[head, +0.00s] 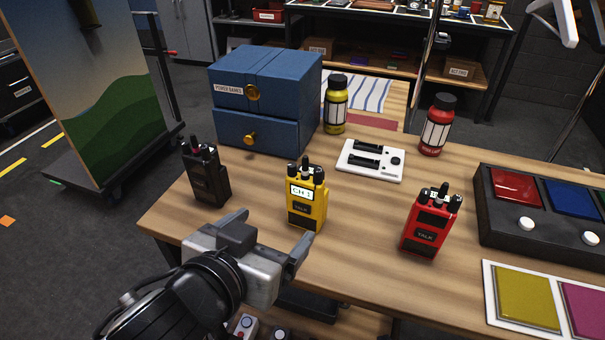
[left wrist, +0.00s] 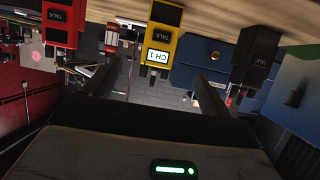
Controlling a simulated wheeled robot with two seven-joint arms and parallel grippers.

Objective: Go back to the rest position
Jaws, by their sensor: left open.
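My left gripper (head: 270,240) is open and empty at the table's near edge, in front of the yellow walkie-talkie (head: 306,208). The yellow one stands upright with a lit "CH 1" screen; in the left wrist view it shows upside down (left wrist: 165,30) between my fingers, apart from them. A black walkie-talkie (head: 206,178) stands to its left and a red walkie-talkie (head: 427,228) to its right. My right gripper does not show clearly; a white part at the top right cannot be identified.
The wooden table (head: 350,268) holds a blue cabinet (head: 240,131), a yellow bottle (head: 336,108), a red bottle (head: 436,130) and a white charger tray (head: 353,172). A dark button box (head: 490,232) and a colored-pad panel (head: 491,308) lie at the right.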

